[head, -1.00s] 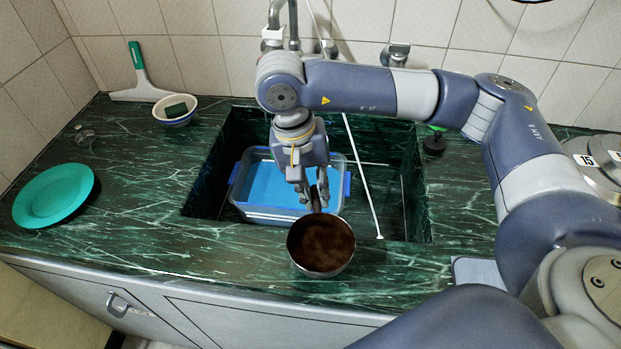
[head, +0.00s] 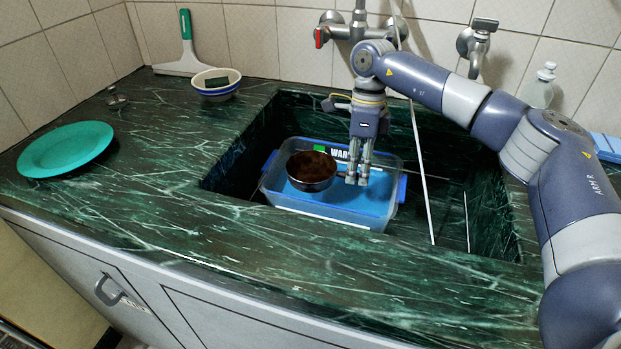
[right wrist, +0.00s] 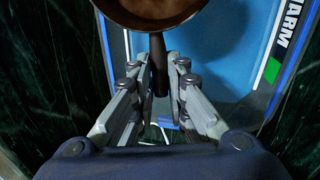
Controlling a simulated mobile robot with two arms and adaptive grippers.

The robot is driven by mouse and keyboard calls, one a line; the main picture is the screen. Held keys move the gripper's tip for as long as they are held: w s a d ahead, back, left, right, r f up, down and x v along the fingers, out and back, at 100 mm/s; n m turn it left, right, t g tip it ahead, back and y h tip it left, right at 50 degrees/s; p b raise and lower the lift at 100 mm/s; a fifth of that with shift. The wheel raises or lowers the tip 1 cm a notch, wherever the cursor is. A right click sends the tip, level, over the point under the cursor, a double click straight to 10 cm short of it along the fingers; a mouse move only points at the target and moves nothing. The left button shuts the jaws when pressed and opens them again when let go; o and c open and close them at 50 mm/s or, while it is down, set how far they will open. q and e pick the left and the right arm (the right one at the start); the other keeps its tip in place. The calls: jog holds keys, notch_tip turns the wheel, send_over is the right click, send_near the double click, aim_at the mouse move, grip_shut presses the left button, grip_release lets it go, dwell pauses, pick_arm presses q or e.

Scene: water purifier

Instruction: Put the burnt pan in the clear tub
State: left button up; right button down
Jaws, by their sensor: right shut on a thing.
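The burnt pan (head: 311,171) is small and dark, with a brown scorched inside. My right gripper (head: 357,180) is shut on its handle and holds it over the clear tub (head: 334,211). The tub has blue-tinted contents, blue side clips and a label partly reading "WAR", and it sits in the sink basin. In the right wrist view the dark handle (right wrist: 158,75) lies between the fingers (right wrist: 160,85), and the pan bowl (right wrist: 152,10) is cut off by the top edge. Whether the pan touches the tub's contents I cannot tell. My left gripper is out of view.
A green plate (head: 66,150) lies on the green marbled counter at the left. A small bowl (head: 217,84) holding a dark green block and a squeegee (head: 187,45) stand at the back left. A tap (head: 365,28) rises behind the sink. A thin white rod (head: 419,165) slants across the sink.

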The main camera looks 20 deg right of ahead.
aim_at(351, 203)
jog(key=shift+w+a+f+m, duration=0.2)
jog(key=shift+w+f+m, duration=0.25)
jog(key=shift+f, duration=0.2)
notch_tip(351, 203, down, 5)
jog(key=shift+r+b, duration=0.15)
jog(key=shift+b, duration=0.5)
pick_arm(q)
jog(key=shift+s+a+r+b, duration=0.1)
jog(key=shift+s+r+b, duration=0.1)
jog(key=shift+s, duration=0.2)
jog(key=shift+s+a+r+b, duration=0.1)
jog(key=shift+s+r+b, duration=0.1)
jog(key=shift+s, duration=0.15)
pick_arm(e)
jog(key=shift+f, duration=2.5)
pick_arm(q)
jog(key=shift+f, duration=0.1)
pick_arm(e)
jog(key=shift+f, duration=0.1)
jog(key=c, duration=1.6)
grip_release()
